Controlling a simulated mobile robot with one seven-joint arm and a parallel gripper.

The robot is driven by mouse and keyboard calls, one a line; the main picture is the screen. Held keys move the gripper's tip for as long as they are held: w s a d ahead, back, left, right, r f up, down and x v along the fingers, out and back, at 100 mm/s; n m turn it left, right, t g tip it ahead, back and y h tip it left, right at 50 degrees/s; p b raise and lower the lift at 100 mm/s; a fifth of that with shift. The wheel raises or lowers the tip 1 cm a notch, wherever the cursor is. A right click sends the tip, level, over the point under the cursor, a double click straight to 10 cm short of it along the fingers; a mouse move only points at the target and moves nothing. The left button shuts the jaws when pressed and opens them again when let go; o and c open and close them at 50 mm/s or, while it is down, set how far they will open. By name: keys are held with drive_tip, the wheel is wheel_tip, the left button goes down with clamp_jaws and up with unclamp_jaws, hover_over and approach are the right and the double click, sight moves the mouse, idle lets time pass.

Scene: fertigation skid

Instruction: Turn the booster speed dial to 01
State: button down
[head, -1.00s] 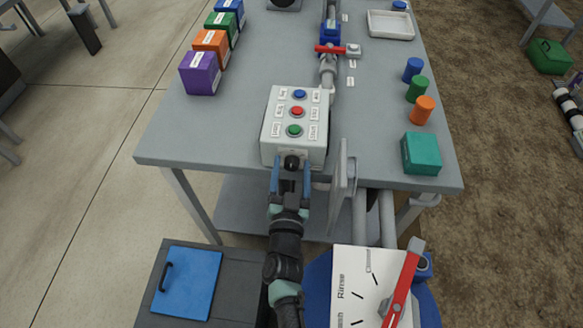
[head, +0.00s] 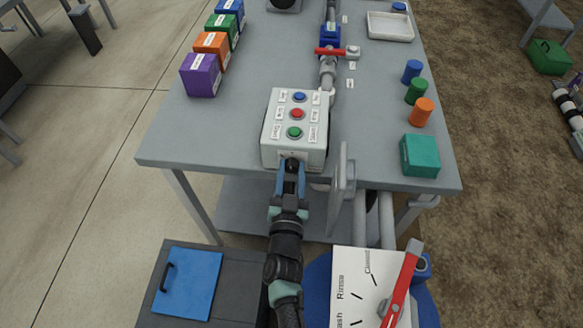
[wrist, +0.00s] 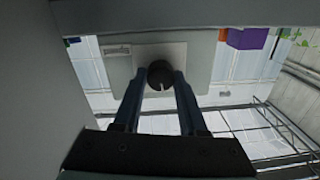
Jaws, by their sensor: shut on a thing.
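The dial is a round black knob (wrist: 160,73) with a white pointer mark, on the front face of the white control box (head: 266,138). In the wrist view the mark sits at the knob's lower edge. My gripper (wrist: 161,84) is shut on the knob, one blue finger on each side. In the head view my gripper (head: 290,168) reaches the box's front from below, its fingers seen nearly edge-on and hiding most of the knob. No dial number is legible in either view.
The box stands at the front edge of the grey table (head: 200,130), with blue, red and green buttons on top. A grey plate (head: 343,178) and pipes stand close right of my gripper. A teal block (head: 420,155) lies further right, and a purple block (head: 200,75) stands back left.

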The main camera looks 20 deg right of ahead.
drive_tip(key=n+p, duration=0.2)
drive_tip(key=n, duration=0.1)
drive_tip(key=shift+a+r, duration=0.1)
drive_tip(key=shift+r, duration=0.1)
drive_tip(key=n+p, duration=0.2)
drive_tip(key=shift+n, duration=0.4)
drive_tip(key=n+p, duration=0.2)
drive_tip(key=n, duration=0.2)
drive_tip(key=shift+w+f+n+g, duration=0.1)
drive_tip(key=shift+f+n+g, duration=0.05)
drive_tip(key=shift+n+g, duration=0.2)
drive_tip(key=shift+n, duration=0.25)
drive_tip(key=shift+c, duration=2.3)
unclamp_jaws()
